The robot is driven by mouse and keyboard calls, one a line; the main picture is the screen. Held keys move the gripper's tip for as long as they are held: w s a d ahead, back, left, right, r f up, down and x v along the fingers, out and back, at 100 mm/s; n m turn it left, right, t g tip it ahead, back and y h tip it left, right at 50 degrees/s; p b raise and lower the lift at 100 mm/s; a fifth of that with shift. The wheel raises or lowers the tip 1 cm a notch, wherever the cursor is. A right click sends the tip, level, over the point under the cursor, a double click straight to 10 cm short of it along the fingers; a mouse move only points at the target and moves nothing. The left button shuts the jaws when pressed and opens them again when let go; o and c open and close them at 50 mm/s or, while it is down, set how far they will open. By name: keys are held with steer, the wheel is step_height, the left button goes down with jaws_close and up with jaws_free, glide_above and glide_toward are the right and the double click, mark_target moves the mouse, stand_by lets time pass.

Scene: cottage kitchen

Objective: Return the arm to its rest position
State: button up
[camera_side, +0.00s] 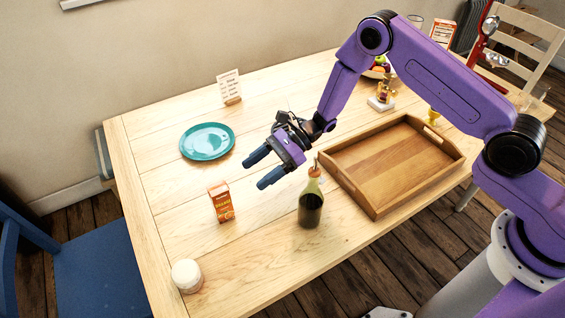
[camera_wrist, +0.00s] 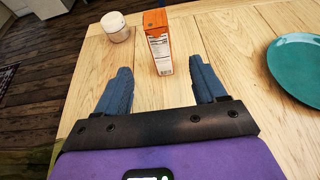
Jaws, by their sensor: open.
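My gripper (camera_side: 263,167) is open and empty above the wooden table, at the end of my purple arm, which reaches in from the right. Its two blue fingers point to the left in the side view. In the wrist view my gripper (camera_wrist: 163,88) shows its fingers spread apart, with nothing between them but table. The orange carton (camera_side: 221,202) stands upright on the table beyond the fingertips, apart from them. It also shows in the wrist view (camera_wrist: 158,44). A dark bottle (camera_side: 311,203) with a pourer stands just right of and below the gripper in the side view.
A wooden tray (camera_side: 367,199) lies near my arm and looks empty. A teal plate (camera_side: 207,141), a white lidded jar (camera_side: 186,275) and a small card in a stand (camera_side: 229,88) are on the table. Several items crowd the far right end. A blue chair (camera_side: 95,268) stands at left.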

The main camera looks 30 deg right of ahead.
steer(key=s+d+r+n+g+h, duration=0.1)
steer(key=s+d+r+n+h, duration=0.35)
steer(key=r+n, duration=0.65)
steer(key=s+d+r+n+g+h, duration=0.1)
steer(key=s+d+r+n+h, duration=0.3)
steer(key=r+n, duration=0.6)
steer(key=s+d+f+n+t+h, duration=0.1)
steer(key=s+d+n, duration=0.3)
steer(key=s+d, duration=0.4)
steer(key=s+d+f+n+t+h, duration=0.1)
steer(key=s+d+n+h, duration=0.2)
steer(key=s, duration=1.3)
steer(key=d+n, duration=0.2)
steer(key=d, duration=0.3)
steer(key=shift+n, duration=0.3)
